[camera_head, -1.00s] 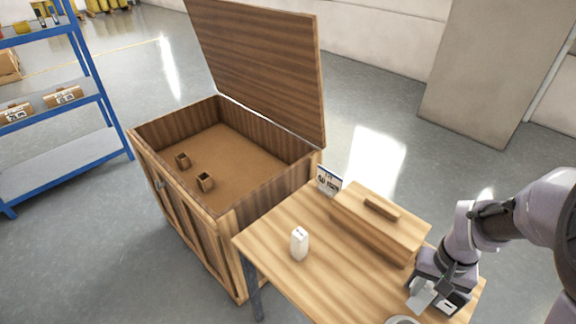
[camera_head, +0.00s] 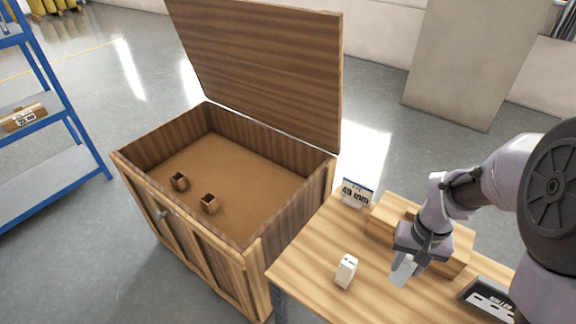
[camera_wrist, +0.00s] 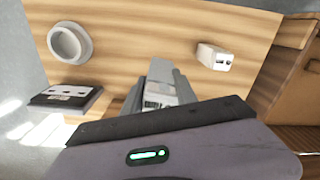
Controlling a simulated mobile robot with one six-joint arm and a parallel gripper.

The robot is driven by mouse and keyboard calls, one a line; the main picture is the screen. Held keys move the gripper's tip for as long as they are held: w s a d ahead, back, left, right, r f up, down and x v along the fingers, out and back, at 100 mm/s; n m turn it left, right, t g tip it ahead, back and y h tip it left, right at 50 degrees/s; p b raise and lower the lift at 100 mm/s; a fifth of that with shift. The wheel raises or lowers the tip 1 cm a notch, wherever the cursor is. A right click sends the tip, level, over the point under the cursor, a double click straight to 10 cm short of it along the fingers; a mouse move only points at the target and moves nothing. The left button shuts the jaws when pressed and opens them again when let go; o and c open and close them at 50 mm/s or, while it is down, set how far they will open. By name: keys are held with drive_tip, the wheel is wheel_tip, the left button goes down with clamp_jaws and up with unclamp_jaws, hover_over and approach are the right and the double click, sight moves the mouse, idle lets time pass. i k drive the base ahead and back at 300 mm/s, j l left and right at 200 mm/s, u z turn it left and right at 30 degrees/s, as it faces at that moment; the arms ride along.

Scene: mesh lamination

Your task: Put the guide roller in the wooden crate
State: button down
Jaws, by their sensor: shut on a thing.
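The wooden crate (camera_head: 190,240) stands left of the table with its lid (camera_head: 262,70) raised. Two small wooden holders (camera_head: 180,181) sit on its floor. My gripper (camera_head: 403,272) is over the table, right of the crate, pointing down. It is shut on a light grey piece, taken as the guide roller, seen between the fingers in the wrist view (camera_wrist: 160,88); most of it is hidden. A black plate (camera_head: 488,297) whose label seems to read "roller" lies on the table to the right, with nothing on it.
On the table (camera_head: 310,270) are a small white box (camera_head: 346,270), a "49 mm" sign (camera_head: 357,192) and a lidded wooden box (camera_head: 385,215) behind my gripper. A white ring (camera_wrist: 70,43) shows in the wrist view. A blue shelf (camera_head: 50,90) stands left.

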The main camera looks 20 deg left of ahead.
sight(244, 228)
drive_tip(key=i+j, duration=0.1)
drive_tip(key=j, duration=1)
drive_tip(key=i+j, duration=0.15)
drive_tip(key=j, duration=0.4)
drive_tip(key=i+j, duration=0.1)
drive_tip(key=j, duration=1.05)
drive_tip(key=i, duration=0.05)
